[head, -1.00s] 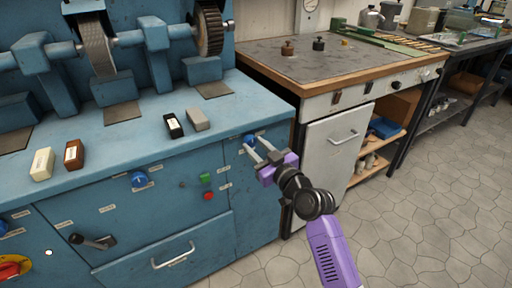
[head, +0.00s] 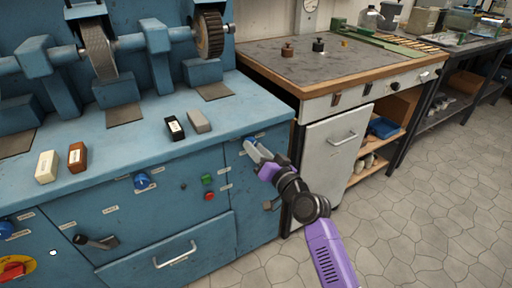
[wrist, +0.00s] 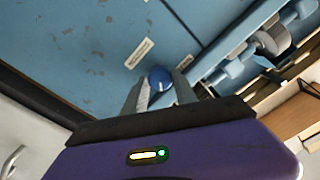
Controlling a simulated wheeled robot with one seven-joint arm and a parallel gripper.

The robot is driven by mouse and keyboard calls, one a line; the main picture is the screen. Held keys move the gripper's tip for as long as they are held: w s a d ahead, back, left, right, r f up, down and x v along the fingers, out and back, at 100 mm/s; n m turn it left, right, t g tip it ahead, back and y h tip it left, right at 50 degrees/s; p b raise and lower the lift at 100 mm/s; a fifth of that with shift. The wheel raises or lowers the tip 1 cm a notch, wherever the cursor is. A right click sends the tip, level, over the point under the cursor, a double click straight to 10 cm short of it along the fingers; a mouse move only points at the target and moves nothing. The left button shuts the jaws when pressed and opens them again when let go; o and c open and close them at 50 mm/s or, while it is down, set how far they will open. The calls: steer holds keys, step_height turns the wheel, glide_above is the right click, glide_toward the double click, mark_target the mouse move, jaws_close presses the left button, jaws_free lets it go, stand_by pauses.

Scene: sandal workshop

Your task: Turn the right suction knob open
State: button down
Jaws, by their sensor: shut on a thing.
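The right suction knob (head: 249,139) is a small blue round knob on the upper right of the blue machine's front panel. In the head view my fingers cover most of it. In the wrist view its blue face (wrist: 160,77) with a pale pointer line shows between my two fingertips. My gripper (head: 252,147), purple with grey fingers, is at the panel and shut on this knob, one finger on either side. A pale label (wrist: 139,53) is beside the knob. How far the knob is turned is hard to tell.
Another blue knob (head: 142,181), a green button (head: 207,180), a red button (head: 209,196) and a black lever (head: 95,242) are on the panel to the left. A wooden-edged workbench (head: 330,85) stands to the right. The floor (head: 420,215) in front is clear.

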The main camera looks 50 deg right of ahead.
steer(key=m+p, duration=0.3)
steer(key=m, duration=0.6)
steer(key=shift+m+h+p, duration=0.3)
stand_by(0.5)
steer(key=c, duration=1)
jaws_free()
steer(key=v, duration=0.7)
steer(key=shift+s+a, duration=0.15)
steer(key=shift+s, duration=0.25)
